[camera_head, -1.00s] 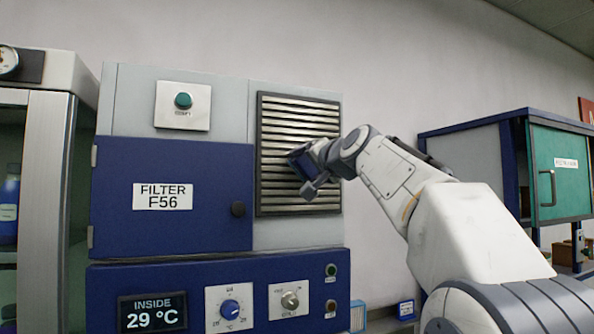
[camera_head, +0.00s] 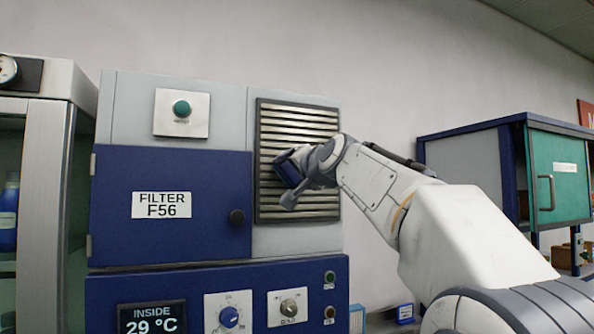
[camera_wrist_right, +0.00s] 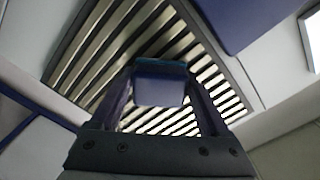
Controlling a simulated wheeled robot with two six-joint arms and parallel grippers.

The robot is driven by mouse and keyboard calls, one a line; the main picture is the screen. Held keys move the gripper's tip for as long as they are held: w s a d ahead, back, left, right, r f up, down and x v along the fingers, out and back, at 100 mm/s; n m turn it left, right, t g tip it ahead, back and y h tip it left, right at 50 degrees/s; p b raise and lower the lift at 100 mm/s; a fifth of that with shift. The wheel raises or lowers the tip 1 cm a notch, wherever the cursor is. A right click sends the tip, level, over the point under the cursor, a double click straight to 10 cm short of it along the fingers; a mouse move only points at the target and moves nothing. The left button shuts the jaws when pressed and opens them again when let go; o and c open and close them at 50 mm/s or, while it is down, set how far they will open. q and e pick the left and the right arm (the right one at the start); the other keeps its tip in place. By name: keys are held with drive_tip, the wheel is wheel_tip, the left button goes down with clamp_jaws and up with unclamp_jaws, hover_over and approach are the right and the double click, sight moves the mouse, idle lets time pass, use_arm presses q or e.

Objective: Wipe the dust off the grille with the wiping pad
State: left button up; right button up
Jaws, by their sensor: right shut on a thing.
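The grille (camera_head: 290,122) is a dark-framed panel of slanted slats on the upper right of the blue and grey machine. Its slats also fill much of the right wrist view (camera_wrist_right: 118,50). My right gripper (camera_head: 287,178) is in front of the grille's left-middle part. It is shut on the wiping pad, a dark blue block (camera_wrist_right: 160,85) between its two fingers. The pad is against or very near the slats; I cannot tell whether it touches. Dust is not clearly discernible on the slats. My left gripper is not in view.
A blue door labelled FILTER F56 (camera_head: 185,235) with a dark knob (camera_head: 237,216) is left of the grille. A green button (camera_head: 182,108) is above it. Dials sit below. A glass-fronted cabinet (camera_head: 40,190) stands left and a green-doored cabinet (camera_head: 560,175) right.

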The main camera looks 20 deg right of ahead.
drive_tip(key=shift+w+f, duration=0.1)
drive_tip(key=shift+f, duration=0.1)
drive_tip(key=shift+s+a+f+b, duration=0.1)
drive_tip(key=shift+s+b, duration=0.3)
drive_tip(key=shift+b, duration=0.05)
drive_tip(key=s+b, duration=0.2)
drive_tip(key=s, duration=0.2)
drive_tip(key=shift+s, duration=0.15)
drive_tip(key=shift+s+r, duration=0.2)
drive_tip(key=shift+s, duration=0.15)
drive_tip(key=shift+s, duration=0.1)
drive_tip(key=s, duration=0.1)
drive_tip(key=s+b, duration=0.1)
drive_tip(key=s, duration=0.1)
drive_tip(key=shift+d, duration=0.2)
